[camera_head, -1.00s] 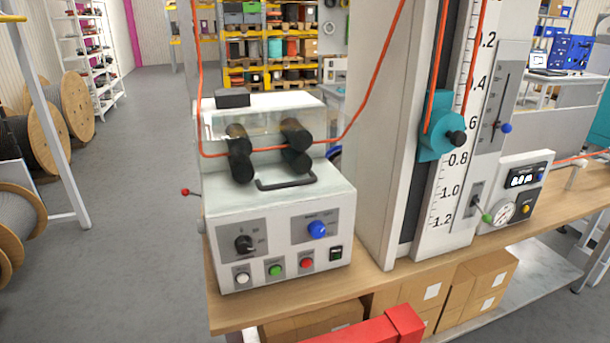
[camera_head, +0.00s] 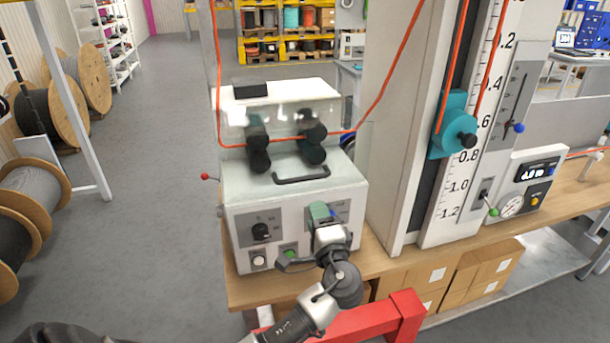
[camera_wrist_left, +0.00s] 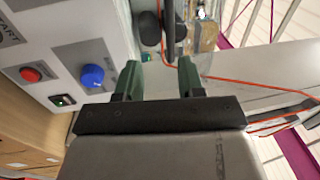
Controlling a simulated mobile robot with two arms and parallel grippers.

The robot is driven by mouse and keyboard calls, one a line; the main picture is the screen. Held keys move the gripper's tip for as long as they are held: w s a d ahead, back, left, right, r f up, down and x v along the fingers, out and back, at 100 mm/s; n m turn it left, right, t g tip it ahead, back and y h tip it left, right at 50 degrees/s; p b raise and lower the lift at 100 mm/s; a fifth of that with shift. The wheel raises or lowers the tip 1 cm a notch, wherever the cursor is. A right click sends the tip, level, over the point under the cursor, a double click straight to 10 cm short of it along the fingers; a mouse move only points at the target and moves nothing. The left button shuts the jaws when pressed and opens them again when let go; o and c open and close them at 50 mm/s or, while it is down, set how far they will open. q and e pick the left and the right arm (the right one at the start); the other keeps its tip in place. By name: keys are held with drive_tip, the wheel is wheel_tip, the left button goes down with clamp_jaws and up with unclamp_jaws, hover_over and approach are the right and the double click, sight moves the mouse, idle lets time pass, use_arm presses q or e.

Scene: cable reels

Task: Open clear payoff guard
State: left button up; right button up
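The payoff unit is a white box (camera_head: 240,190) on the bench, with dark rollers (camera_head: 312,150) on top. The clear guard (camera_head: 283,128) stands over the rollers and looks closed. Its black handle (camera_head: 301,177) is at the front edge of the top. My left gripper (camera_head: 320,211) is in front of the control panel, below the handle and apart from it. In the left wrist view its two green fingers (camera_wrist_left: 158,76) are spread with nothing between them. Dark bar and roller shapes (camera_wrist_left: 168,28) show beyond the fingertips; I cannot tell which is the handle. My right gripper is not visible.
The blue knob (camera_wrist_left: 92,76) and red button (camera_wrist_left: 30,75) are beside my left fingers. An orange cable (camera_head: 394,75) runs through the rollers. A tall scale column (camera_head: 395,170) stands right of the unit. A red bar (camera_head: 370,322) crosses below, and cartons (camera_head: 480,275) sit under the bench.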

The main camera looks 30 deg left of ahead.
sight(305, 179)
use_arm(q)
drive_tip(key=p+x, duration=0.1)
drive_tip(key=x, duration=0.2)
drive_tip(key=r+p+x, duration=0.1)
drive_tip(key=x, duration=0.2)
drive_tip(key=p+x, duration=0.2)
drive_tip(key=x, duration=0.2)
drive_tip(key=shift+d+r, duration=0.15)
drive_tip(key=shift+r, duration=0.2)
drive_tip(key=shift+w+a, duration=0.3)
drive_tip(key=shift+a, duration=0.1)
drive_tip(key=shift+f, duration=0.1)
clamp_jaws()
